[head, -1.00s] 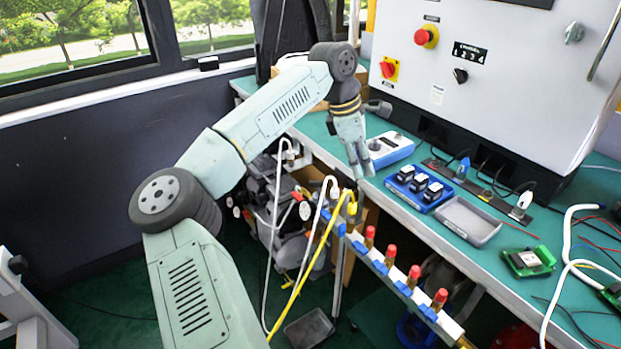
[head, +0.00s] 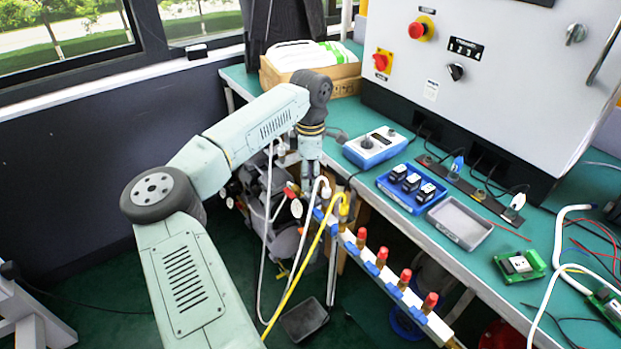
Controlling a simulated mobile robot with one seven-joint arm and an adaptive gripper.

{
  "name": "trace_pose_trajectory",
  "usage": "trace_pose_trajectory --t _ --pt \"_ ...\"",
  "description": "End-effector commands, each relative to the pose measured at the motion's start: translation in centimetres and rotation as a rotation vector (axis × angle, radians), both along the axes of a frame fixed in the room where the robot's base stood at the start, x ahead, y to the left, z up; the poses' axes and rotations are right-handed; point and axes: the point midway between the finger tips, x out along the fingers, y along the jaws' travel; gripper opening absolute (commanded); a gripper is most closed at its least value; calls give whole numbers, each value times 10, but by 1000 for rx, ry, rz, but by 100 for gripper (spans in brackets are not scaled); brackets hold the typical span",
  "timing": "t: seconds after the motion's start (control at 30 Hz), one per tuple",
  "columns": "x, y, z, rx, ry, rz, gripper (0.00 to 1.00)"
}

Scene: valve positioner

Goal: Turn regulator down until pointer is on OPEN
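My gripper (head: 312,188) hangs down at the front edge of the bench, above the hose ends and close to a red-topped part (head: 291,193). I cannot tell whether its fingers are open or shut, and no held object can be made out. A blue and white box with dark knobs (head: 376,147) sits on the bench to the right of the gripper, clear of it. I cannot tell which part is the regulator. No pointer or OPEN mark can be read.
A rail with several red-capped fittings (head: 382,257) runs along the bench front. White and yellow hoses (head: 328,232) hang near my gripper. A blue tray (head: 411,190) and a grey tray (head: 460,222) lie on the bench. A large cabinet (head: 480,75) stands behind.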

Motion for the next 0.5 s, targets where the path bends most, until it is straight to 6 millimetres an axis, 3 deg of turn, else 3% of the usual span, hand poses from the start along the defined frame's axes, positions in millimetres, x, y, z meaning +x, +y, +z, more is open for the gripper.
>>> trace_pose_trajectory --t 0.2,0.5 --pt "0 0 -18 0 0 0 28" --pt "0 0 -20 1 -1 0 28"
